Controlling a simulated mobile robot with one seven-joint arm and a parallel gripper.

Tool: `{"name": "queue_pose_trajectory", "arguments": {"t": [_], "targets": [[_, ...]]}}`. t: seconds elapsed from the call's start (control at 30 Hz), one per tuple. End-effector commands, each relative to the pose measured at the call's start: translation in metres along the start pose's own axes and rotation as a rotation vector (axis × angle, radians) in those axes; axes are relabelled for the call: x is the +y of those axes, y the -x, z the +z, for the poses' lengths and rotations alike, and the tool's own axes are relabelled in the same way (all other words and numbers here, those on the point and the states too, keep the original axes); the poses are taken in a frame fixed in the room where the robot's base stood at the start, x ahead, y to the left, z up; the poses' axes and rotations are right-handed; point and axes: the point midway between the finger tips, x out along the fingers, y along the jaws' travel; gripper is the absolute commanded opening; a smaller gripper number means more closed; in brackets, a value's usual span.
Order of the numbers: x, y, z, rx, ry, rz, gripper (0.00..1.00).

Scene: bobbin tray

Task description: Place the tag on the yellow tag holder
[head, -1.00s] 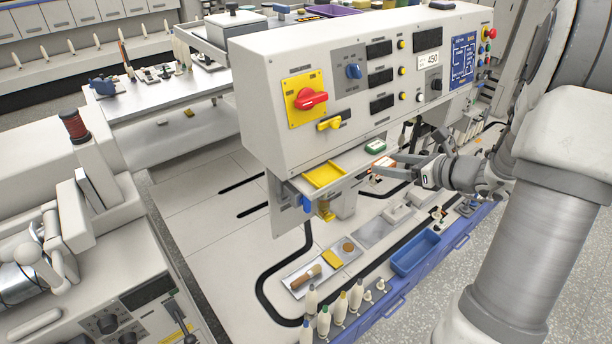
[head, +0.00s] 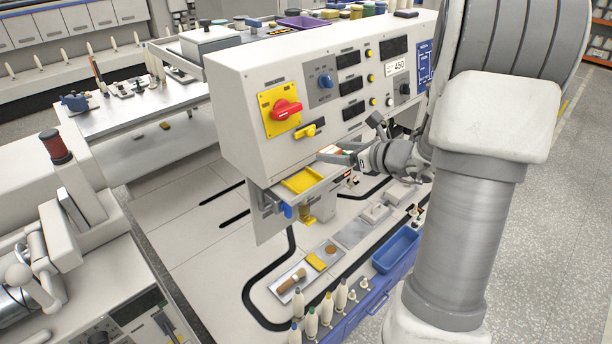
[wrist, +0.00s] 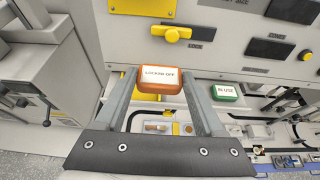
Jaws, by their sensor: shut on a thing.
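An orange tag with a white "LOCKED OFF" label (wrist: 160,78) is held between the two fingers of my gripper (wrist: 160,88). In the head view, the tag (head: 331,150) shows as a small white and orange patch at the fingertips of my gripper (head: 338,155). The yellow tag holder (head: 303,180) is a shallow yellow tray on the ledge under the control panel's left end. My gripper is to the right of the holder and apart from it. In the wrist view, the tag hides most of the yellow behind it.
A green "IN USE" tag (wrist: 224,92) lies on the ledge to the right in the wrist view. The control panel (head: 240,130) with a red knob (head: 286,111) and a yellow lock lever (head: 310,129) rises above the ledge. A blue bin (head: 398,250) stands lower right.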

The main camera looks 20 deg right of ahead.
Motion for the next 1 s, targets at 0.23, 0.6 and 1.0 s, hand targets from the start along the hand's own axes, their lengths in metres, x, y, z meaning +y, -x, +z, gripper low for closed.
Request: {"name": "queue_pose_trajectory", "arguments": {"t": [0.23,0.6,1.0], "targets": [[0.03,-0.051,-0.013,0.002,-0.002,0.004,0.19],[0.037,-0.073,-0.037,0.004,-0.004,0.001,0.19],[0.036,-0.08,-0.053,0.0,0.001,-0.001,0.19]]}}
